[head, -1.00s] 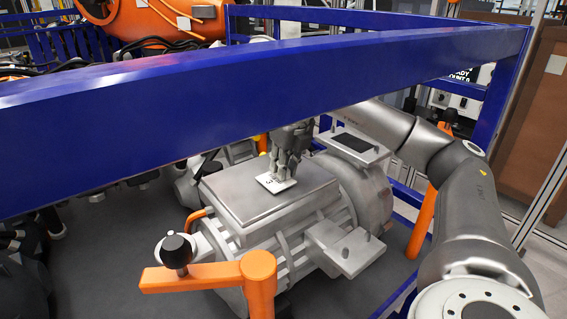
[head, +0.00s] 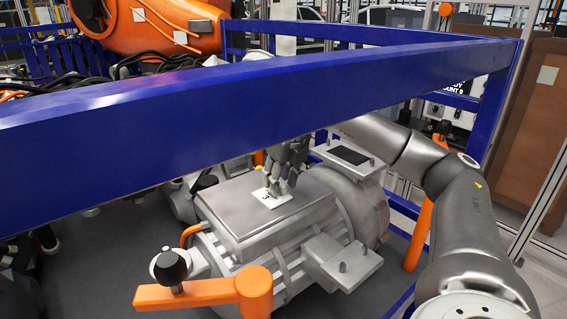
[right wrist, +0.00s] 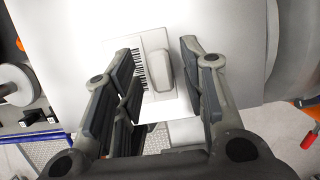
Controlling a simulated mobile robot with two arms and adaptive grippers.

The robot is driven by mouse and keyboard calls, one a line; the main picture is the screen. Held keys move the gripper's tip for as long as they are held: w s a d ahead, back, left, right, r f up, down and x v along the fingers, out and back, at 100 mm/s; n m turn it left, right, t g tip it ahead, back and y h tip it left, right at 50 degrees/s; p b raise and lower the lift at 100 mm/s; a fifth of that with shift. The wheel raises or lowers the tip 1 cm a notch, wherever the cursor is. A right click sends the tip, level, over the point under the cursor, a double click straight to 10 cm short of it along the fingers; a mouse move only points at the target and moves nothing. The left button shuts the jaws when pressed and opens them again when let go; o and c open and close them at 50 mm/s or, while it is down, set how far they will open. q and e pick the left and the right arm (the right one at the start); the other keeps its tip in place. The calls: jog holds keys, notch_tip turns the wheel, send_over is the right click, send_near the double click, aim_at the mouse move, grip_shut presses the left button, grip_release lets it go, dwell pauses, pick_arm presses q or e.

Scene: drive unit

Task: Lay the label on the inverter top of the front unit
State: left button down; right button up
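The label (head: 272,197) is a small white plate with a dark print. It appears to lie flat on the grey inverter top (head: 245,207) of the front unit (head: 300,245), toward the far side. The right wrist view shows its barcode (right wrist: 140,72) and a raised pale tab (right wrist: 161,72) on it. My right gripper (head: 273,186) is right above the label. In the right wrist view its fingers (right wrist: 160,75) stand on both sides of the tab, with narrow gaps showing. They partly hide the label. My left gripper is not in view.
A blue beam (head: 270,85) crosses in front, over the unit. An orange post with a black-knobbed handle (head: 205,292) stands at the near side. Another orange post (head: 419,235) stands at right, and an orange robot arm (head: 150,25) at the back left.

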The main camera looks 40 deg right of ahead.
aim_at(287, 198)
jog(key=v, duration=1.1)
jog(key=shift+r+b, duration=0.25)
jog(key=shift+b, duration=0.15)
jog(key=shift+a, duration=0.1)
